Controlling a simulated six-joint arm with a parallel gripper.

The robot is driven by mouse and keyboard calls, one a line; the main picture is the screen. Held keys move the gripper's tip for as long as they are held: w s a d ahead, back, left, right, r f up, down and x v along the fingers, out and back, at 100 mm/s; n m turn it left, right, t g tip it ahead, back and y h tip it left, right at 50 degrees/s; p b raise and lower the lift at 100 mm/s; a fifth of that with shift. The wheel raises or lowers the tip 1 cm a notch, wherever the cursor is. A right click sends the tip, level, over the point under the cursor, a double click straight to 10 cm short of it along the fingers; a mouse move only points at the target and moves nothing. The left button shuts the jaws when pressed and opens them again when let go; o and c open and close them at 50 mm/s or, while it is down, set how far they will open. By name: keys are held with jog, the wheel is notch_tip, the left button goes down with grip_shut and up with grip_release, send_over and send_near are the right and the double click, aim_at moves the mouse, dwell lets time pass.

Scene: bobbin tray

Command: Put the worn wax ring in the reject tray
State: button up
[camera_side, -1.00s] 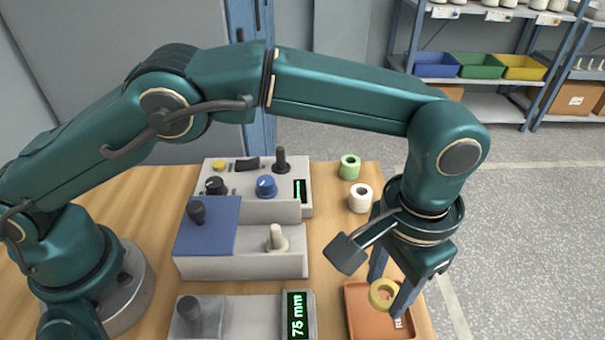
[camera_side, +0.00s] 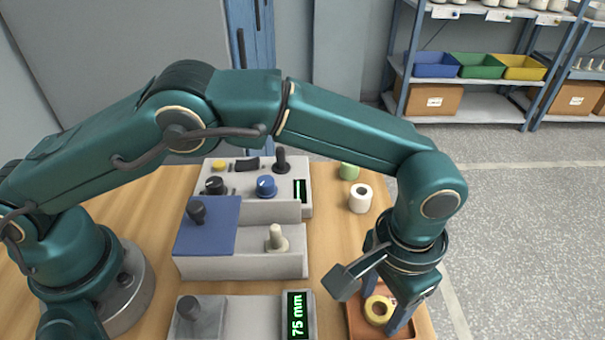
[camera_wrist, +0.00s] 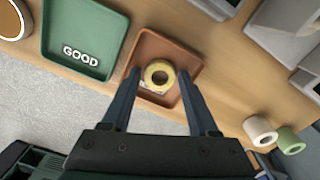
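The worn wax ring is yellow and lies in the brown reject tray (camera_side: 358,330). The ring (camera_side: 378,310) shows in the side view at lower right, and in the wrist view (camera_wrist: 159,76) with its hole facing the camera. It covers most of the tray's lettering. My gripper (camera_side: 383,307) is low over the tray with a finger on either side of the ring. In the wrist view the gripper (camera_wrist: 159,74) is open, with a gap between each fingertip and the ring. The tray (camera_wrist: 150,45) reaches past both fingers.
A green tray marked GOOD (camera_wrist: 95,25) stands left of the reject tray in the wrist view. A white bobbin (camera_side: 360,199) and a green bobbin (camera_side: 349,171) stand on the table behind. A grey control box (camera_side: 290,262) with knobs stands to the left.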

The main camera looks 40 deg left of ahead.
jog(key=w+a+r+n+t, duration=0.1)
jog(key=a+r, duration=0.3)
jog(key=r, duration=0.3)
jog(key=w+a+r, duration=0.1)
jog(key=a+r, duration=0.2)
jog(key=r, duration=0.5)
jog(key=s+a+r+n+t+h, duration=0.15)
jog(key=a+r, duration=0.25)
jog(key=a, duration=0.4)
jog(key=s+a+f+t, duration=0.1)
jog(key=s+a, duration=0.2)
jog(key=s+a+f+n+t+y, duration=0.1)
jog(key=s+a, duration=0.2)
jog(key=a, duration=0.1)
jog(key=s+a+f+t, duration=0.1)
jog(key=s+a, duration=0.2)
jog(key=a, duration=0.1)
jog(key=shift+s+n, duration=0.15)
jog(key=shift+n, duration=0.2)
jog(key=shift+s+a+f+y, duration=0.2)
jog(key=shift+s+f+y, duration=0.05)
jog(key=shift+s+f, duration=0.2)
